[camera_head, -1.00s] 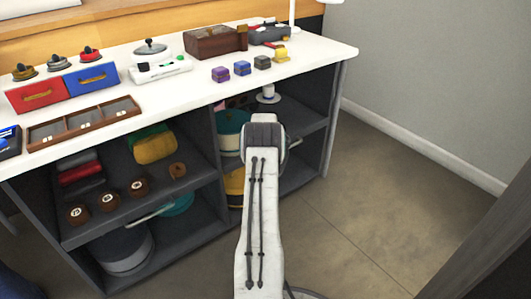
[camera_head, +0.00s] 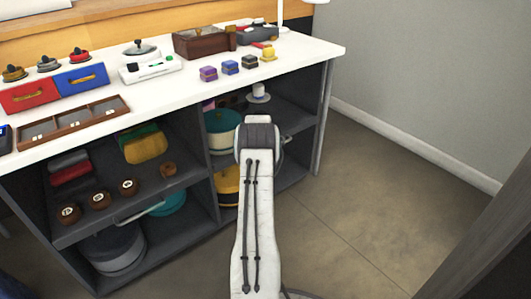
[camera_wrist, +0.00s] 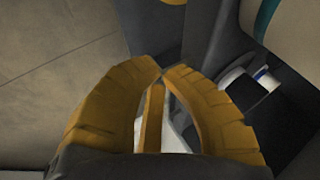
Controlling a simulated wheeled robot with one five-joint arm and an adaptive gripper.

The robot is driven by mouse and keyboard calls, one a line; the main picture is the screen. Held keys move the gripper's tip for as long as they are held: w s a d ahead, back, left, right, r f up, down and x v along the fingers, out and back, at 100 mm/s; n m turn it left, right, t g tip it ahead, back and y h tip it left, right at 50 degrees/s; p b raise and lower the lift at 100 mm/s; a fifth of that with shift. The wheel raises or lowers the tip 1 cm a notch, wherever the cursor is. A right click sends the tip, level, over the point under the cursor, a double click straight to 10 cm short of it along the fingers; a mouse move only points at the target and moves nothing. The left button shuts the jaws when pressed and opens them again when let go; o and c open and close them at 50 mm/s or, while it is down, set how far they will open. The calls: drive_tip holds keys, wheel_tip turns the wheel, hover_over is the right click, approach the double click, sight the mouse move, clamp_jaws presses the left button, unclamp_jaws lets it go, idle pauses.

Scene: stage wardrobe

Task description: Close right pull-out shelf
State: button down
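The right pull-out shelf (camera_head: 293,113) is a dark grey board in the right bay of the cabinet, under the white worktop. A white spool (camera_head: 259,94) and a teal pot (camera_head: 222,121) stand on it. My arm covers much of its front, so I cannot tell how far out it is. In the wrist view my gripper (camera_wrist: 161,72) has its yellow fingers with their tips together, and nothing shows gripped between them. It is close to dark grey cabinet panels (camera_wrist: 203,40). In the head view the gripper is hidden behind my arm.
The left bay has another shelf (camera_head: 85,232) with rolls and a front handle (camera_head: 140,212). A white worktop (camera_head: 200,98) carries boxes, a tray and small blocks. A table leg (camera_head: 323,125) stands at right. Floor (camera_head: 345,215) is clear to the right.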

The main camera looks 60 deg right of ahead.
drive_tip(key=p+v, duration=0.4)
drive_tip(key=v, duration=0.6)
drive_tip(key=shift+s, duration=0.25)
drive_tip(key=shift+a, duration=0.1)
drive_tip(key=w+a+r+n+y+p, duration=0.1)
drive_tip(key=w+a+r+n+p, duration=0.15)
drive_tip(key=a+r+p, duration=0.6)
drive_tip(key=w+a+r+n+t+y+p, duration=0.1)
drive_tip(key=a+r+n+p, duration=0.3)
drive_tip(key=a+r, duration=0.95)
drive_tip(key=w+a+r+n+y+p, duration=0.2)
drive_tip(key=a+r+n+p, duration=0.3)
drive_tip(key=a+r, duration=0.6)
drive_tip(key=s+a+r+n+g+y+p, duration=0.1)
drive_tip(key=s+a+r+n+p, duration=0.8)
drive_tip(key=s+a+r+p, duration=0.9)
wheel_tip(320, 180, up, 2)
drive_tip(key=shift+s+a+r+y, duration=0.1)
drive_tip(key=shift+s+a+y, duration=0.6)
drive_tip(key=shift+a, duration=0.35)
